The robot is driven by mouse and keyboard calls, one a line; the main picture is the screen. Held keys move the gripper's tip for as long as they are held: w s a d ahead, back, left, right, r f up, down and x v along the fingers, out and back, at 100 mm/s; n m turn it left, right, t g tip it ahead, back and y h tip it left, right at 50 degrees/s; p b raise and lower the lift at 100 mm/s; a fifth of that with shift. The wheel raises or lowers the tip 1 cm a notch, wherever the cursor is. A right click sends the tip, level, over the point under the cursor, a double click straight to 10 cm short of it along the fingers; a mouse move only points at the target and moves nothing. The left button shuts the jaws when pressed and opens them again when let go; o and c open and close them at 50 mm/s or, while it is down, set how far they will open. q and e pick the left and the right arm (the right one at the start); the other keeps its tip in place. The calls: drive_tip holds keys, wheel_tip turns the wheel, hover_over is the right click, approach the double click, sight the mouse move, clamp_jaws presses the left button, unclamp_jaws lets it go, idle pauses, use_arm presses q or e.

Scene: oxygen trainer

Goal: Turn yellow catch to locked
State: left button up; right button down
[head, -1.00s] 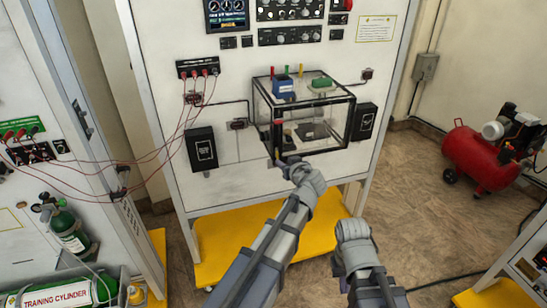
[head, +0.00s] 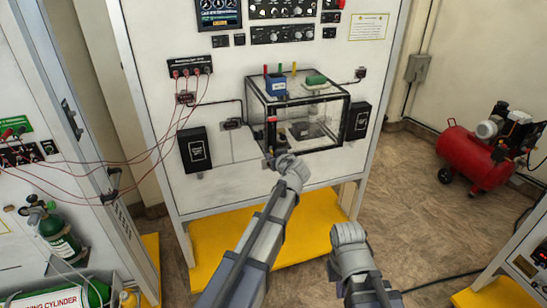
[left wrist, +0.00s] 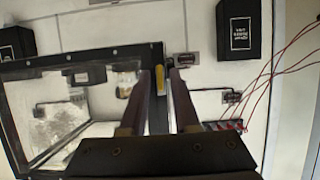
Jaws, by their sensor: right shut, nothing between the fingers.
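A clear case with black edges (head: 318,97) is mounted on the white panel. My left gripper (head: 270,155) is at the lower front left corner of this case. In the left wrist view, the yellow catch (left wrist: 158,58) stands beside the case's dark edge. It lies between the parted fingers of my left gripper (left wrist: 159,75), with narrow gaps on both sides. In the head view the catch is tiny and mostly hidden by the gripper, so its lock position cannot be read. My right gripper (head: 347,232) is shut and empty, low in front of the panel.
Red leads (head: 150,157) hang left of the case from a terminal block (head: 190,66). Black boxes flank the case, one at left (head: 195,149) and one at right (head: 358,121). A yellow base (head: 215,235) is below. A red compressor (head: 470,155) stands on the floor at right.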

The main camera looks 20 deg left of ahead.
use_arm(q)
clamp_jaws()
idle(0.5)
drive_tip(key=shift+w+d+f+m+g+y+b, duration=0.15)
drive_tip(key=shift+f+m+g+y+b, duration=0.1)
drive_tip(key=shift+m+y+b, duration=1.6)
drive_tip(key=shift+d+f+m+g+y+b, duration=0.2)
drive_tip(key=shift+m+y+b, duration=0.5)
drive_tip(key=shift+m+b, duration=1.3)
drive_tip(key=shift+w+d+f+m+g+y+b, duration=0.2)
drive_tip(key=shift+m+y+b, duration=0.9)
drive_tip(key=shift+m, duration=1.75)
drive_tip(key=shift+s+a, duration=0.1)
drive_tip(key=shift+o, duration=1)
unclamp_jaws()
drive_tip(key=shift+r, duration=0.1)
